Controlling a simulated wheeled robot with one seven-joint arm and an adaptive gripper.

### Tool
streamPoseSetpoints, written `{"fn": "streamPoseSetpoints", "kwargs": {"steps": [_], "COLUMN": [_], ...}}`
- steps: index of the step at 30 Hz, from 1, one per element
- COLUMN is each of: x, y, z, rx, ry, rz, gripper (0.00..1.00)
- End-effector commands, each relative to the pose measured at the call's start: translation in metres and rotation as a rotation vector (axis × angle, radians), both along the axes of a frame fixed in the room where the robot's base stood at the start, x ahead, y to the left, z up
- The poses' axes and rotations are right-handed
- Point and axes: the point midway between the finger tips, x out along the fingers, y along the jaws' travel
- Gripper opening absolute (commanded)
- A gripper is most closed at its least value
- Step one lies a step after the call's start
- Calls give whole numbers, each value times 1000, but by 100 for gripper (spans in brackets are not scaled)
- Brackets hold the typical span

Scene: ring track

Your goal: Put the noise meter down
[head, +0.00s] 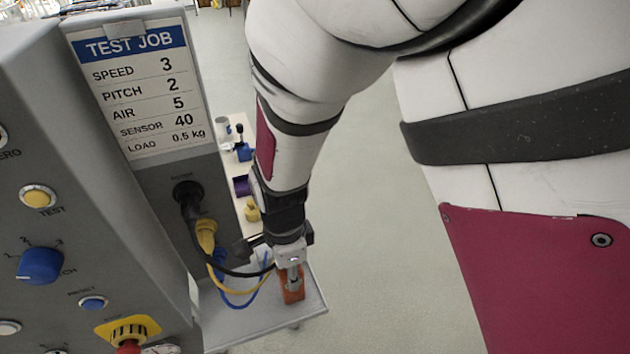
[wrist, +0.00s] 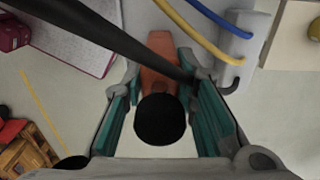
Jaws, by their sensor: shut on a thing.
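The noise meter (wrist: 158,57) has an orange body and a round black end, seen in the wrist view between my gripper's teal-padded fingers. My gripper (wrist: 160,92) is shut on it. In the head view my gripper (head: 292,276) points down at the grey shelf beside the machine, with the orange meter (head: 293,291) at its tips. The meter appears over the right part of the shelf (head: 245,322). I cannot tell whether it touches the shelf.
Black, yellow and blue cables (head: 240,300) hang from the machine close to my gripper. A black cable (wrist: 85,35) crosses the wrist view. The panel carries a test job card (head: 140,85). A narrow table (head: 238,190) with small items stands behind. Open floor (head: 390,270) lies right.

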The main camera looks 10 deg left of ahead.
Motion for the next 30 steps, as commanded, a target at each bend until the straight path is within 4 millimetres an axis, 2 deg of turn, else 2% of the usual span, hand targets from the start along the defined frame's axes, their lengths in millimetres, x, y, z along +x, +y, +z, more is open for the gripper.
{"fn": "streamPoseSetpoints", "kwargs": {"steps": [11,12,14,24,30], "x": [-1,-1,-1,-1,-3], "y": [0,0,0,0,0], "z": [-2,-2,-2,-1,16], "rx": [0,1,1,2,1], "ry": [0,0,0,-1,0], "rz": [0,0,0,1,-1], "gripper": [0,33,46,46,46]}}
